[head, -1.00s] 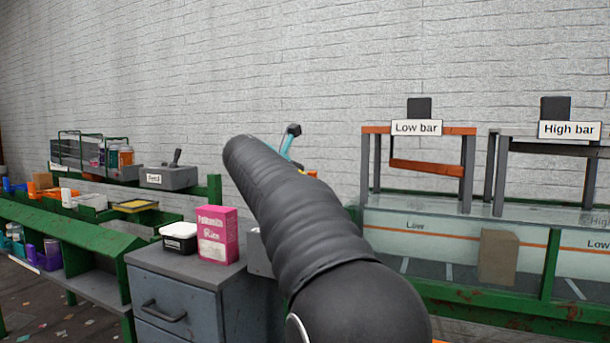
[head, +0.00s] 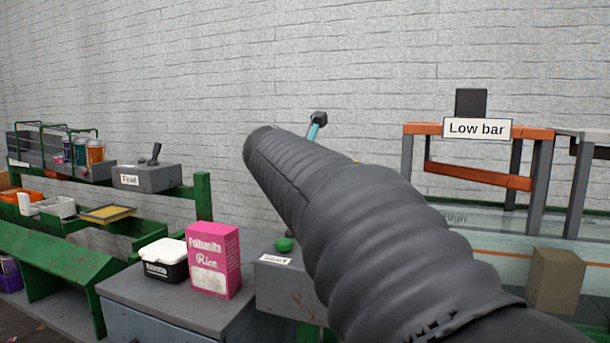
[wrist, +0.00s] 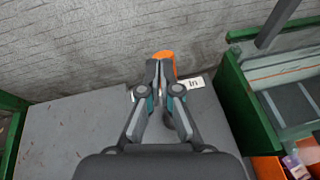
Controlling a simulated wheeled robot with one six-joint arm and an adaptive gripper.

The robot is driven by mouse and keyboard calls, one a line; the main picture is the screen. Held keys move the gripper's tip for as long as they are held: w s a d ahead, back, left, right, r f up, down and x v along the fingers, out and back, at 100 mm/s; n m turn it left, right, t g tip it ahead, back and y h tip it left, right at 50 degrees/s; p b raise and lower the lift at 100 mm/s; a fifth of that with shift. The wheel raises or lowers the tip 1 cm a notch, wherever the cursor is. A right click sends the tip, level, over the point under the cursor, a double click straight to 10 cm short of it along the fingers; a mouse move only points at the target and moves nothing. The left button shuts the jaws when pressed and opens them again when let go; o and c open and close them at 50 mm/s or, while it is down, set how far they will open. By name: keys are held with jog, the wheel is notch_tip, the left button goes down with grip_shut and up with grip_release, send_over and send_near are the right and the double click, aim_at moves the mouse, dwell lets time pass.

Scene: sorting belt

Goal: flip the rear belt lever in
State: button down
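A grey lever box (head: 150,180) with a small dark lever (head: 153,154) stands on the green frame at the left in the head view. Its label is too small to read surely. In the wrist view my gripper (wrist: 158,66) has its fingertips together over a grey surface near the wall. An orange piece (wrist: 166,62) shows right behind the tips, beside a white label reading "In" (wrist: 195,82). I cannot tell whether the tips touch it. My arm hides most of the gripper in the head view.
The orange low bar frame (head: 479,131) stands right. The brick wall is close behind.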

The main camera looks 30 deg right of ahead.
jog(key=shift+s+d, duration=0.1)
jog(key=shift+d, duration=0.1)
dwell(0.3)
jog(key=s+a+r+p, duration=0.1)
jog(key=s+a+r, duration=0.1)
jog(key=a+r, duration=0.5)
notch_tip(320, 180, up, 4)
jog(key=shift+s+r, duration=0.1)
jog(key=shift+s, duration=0.1)
dwell(0.6)
